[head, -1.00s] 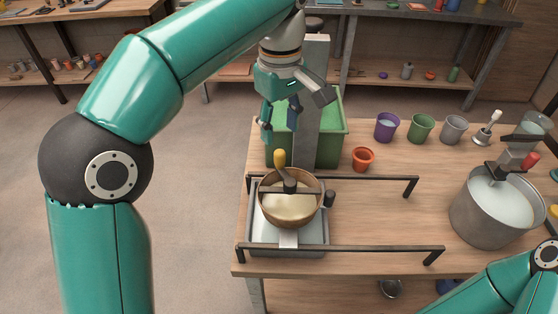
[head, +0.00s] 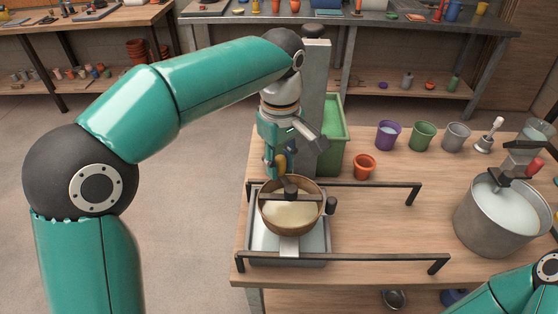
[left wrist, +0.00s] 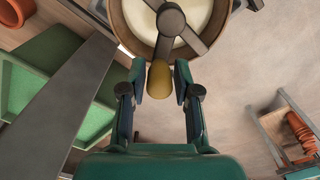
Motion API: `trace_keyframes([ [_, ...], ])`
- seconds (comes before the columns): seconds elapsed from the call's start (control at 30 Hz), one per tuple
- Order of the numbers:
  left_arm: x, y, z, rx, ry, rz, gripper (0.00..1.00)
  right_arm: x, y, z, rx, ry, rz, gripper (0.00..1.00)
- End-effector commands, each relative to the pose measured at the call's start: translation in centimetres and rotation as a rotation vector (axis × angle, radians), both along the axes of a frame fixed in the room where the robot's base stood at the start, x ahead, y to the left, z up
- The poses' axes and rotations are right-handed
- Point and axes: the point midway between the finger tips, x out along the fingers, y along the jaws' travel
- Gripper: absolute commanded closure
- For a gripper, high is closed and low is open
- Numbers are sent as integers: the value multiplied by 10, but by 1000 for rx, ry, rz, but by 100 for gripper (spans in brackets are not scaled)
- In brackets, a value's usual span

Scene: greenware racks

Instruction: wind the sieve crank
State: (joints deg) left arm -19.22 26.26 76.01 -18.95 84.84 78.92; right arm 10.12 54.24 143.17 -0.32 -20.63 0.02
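The sieve (head: 291,216) is a round brown-rimmed drum with a cream inside, set over a grey tray (head: 262,243). A dark crank arm with a central hub crosses its top. The crank's yellow knob (head: 281,162) stands at the far side of the rim, partly hidden by my left gripper in the head view. My left gripper (head: 277,168) points down at the knob. In the left wrist view the yellow knob (left wrist: 160,82) is between the two open fingers (left wrist: 159,85), with a gap on the left and the right finger very close.
Dark rails (head: 345,259) run in front of and behind the sieve. A grey post (head: 315,115) and green bin (head: 332,140) stand behind it. An orange pot (head: 364,166) is right of the bin; a metal bucket (head: 490,225) stands far right. Tabletop between sieve and bucket is clear.

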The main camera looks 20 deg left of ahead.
Motion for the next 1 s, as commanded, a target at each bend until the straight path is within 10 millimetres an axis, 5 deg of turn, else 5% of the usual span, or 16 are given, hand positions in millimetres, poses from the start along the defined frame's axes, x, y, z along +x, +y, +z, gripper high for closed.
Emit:
trace_keyframes([
  [0.17,0,0,0,0,0,-1,100,0,0,0,0,0,0,60],
  [1.0,1,-3,0,0,0,-26,100,0,0,2,0,0,0,60],
])
